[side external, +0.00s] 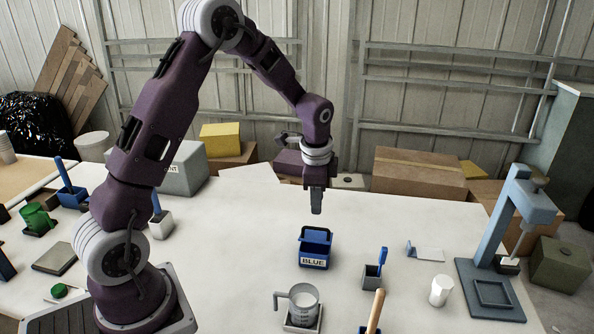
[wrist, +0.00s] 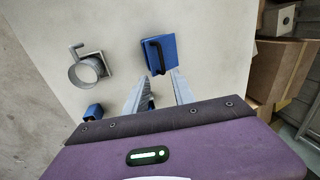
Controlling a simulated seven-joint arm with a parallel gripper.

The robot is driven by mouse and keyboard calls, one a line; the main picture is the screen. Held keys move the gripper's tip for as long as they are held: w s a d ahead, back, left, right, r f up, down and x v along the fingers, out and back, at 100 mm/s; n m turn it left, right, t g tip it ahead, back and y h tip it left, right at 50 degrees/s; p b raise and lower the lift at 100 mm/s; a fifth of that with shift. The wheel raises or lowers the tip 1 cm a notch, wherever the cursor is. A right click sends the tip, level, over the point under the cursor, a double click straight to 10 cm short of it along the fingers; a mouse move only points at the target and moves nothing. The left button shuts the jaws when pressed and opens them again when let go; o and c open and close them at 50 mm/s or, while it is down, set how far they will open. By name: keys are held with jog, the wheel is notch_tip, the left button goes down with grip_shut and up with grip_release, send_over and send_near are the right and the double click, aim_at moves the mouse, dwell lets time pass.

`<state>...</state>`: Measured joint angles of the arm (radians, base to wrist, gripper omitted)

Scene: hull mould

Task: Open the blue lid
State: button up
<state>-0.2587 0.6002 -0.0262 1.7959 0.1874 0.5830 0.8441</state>
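The blue box (side external: 313,262), labelled "BLUE", stands on the white table below my gripper. Its blue lid (wrist: 171,46) shows from above in the wrist view with a dark bar handle (wrist: 155,57) along one side. The lid looks closed over the box. My gripper (side external: 316,212) points down above and slightly behind the box, apart from it. In the wrist view the two fingers (wrist: 157,76) are spread with a gap between them and nothing held. The lid lies just beyond the fingertips.
A grey measuring jug (side external: 303,302) stands in front of the box. A small grey holder with a blue-handled tool (side external: 372,278) and a white cup (side external: 440,291) are to the right. A blue-grey press (side external: 490,283) stands farther right. The table around the box is mostly clear.

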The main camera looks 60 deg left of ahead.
jog(key=s+d+r+n+t, duration=0.1)
jog(key=s+d+r+n, duration=0.1)
jog(key=s+r, duration=0.3)
jog(key=s+d+r+n, duration=0.2)
jog(key=s+d+r, duration=0.2)
jog(key=r, duration=0.5)
jog(key=shift+s+d+t, duration=0.4)
jog(key=shift+s, duration=0.3)
jog(key=shift+r, duration=0.1)
jog(key=m+g, duration=0.2)
jog(key=m, duration=0.1)
send_near(317, 228)
jog(key=shift+m, duration=0.8)
jog(key=f, duration=0.5)
jog(key=w+a+f, duration=0.1)
jog(key=f, duration=0.1)
jog(key=shift+f, duration=0.3)
grip_shut()
